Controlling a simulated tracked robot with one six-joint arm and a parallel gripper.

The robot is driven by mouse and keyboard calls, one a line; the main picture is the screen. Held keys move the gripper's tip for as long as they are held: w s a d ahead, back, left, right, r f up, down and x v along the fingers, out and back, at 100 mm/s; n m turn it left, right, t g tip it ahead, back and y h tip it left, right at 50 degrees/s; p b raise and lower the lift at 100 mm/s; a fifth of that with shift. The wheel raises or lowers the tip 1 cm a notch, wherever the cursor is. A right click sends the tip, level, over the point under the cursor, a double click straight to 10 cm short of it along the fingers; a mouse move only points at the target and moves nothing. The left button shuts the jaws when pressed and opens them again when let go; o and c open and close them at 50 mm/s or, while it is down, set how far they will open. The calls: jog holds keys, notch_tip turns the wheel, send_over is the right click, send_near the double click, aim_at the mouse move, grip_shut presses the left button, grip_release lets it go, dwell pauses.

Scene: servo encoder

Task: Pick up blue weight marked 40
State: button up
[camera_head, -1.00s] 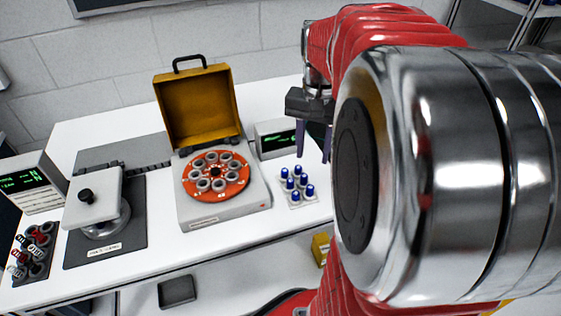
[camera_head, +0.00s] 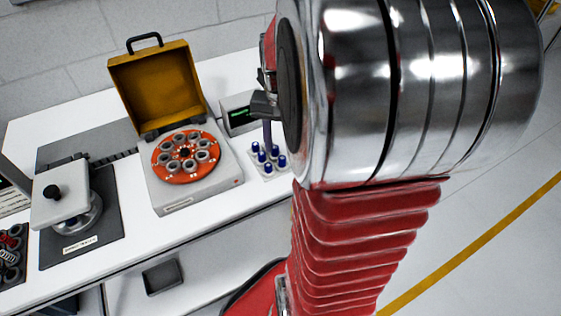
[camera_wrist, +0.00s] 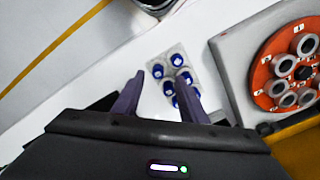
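Several blue-topped weights (camera_head: 262,157) stand upright in a small white tray (camera_head: 282,172) at the table's right end, left of my arm. The wrist view shows the blue tops (camera_wrist: 157,71) from above. Their markings are too small to read, so I cannot tell which is 40. My gripper (camera_wrist: 161,80) is open, its two purple fingers apart with nothing between them. In the wrist view the right finger overlaps part of the tray and hides some weights. In the head view my gripper (camera_head: 267,135) is above the tray, partly hidden by my arm; contact cannot be told.
A grey device with an orange rotor (camera_head: 186,157) and raised yellow lid (camera_head: 158,88) stands left of the tray. A small display box (camera_head: 240,114) is behind the tray. A balance-like device (camera_head: 65,197) is at far left. White table is clear in front.

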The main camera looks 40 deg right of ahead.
aim_at(282, 157)
jog(key=shift+d+f, duration=0.2)
jog(key=shift+f, duration=2.35)
jog(key=shift+c, duration=0.5)
grip_shut()
